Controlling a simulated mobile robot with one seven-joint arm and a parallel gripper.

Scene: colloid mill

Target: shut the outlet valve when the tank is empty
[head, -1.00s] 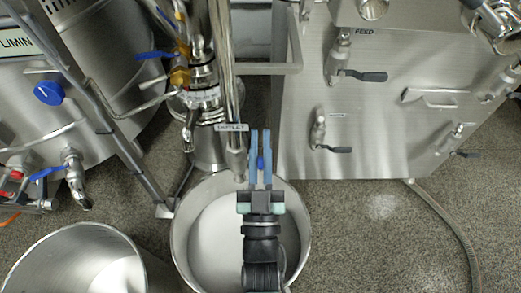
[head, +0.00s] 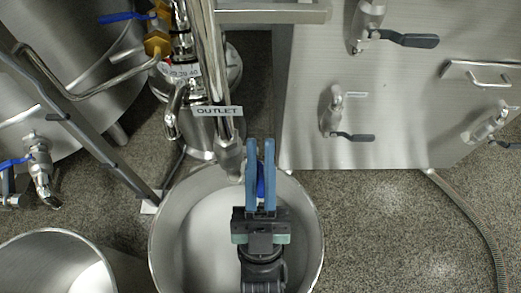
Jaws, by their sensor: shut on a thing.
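The outlet pipe with its white OUTLET label (head: 219,111) comes down at the middle of the head view and ends in a metal spout (head: 230,158) over a steel pot. My gripper (head: 261,160) points up the picture beside the spout, above the pot. Its blue fingers are shut on the blue outlet valve handle (head: 261,181), which shows only as a small piece between them. The valve body is mostly hidden. No tank interior that I can identify as the outlet's source is in view.
The steel pot (head: 314,215) stands under the spout, its inside pale; I cannot tell its contents. Another steel pot (head: 18,240) stands at lower left. A steel cabinet (head: 300,130) with black-handled valves is at right. A hose (head: 480,215) lies on clear floor.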

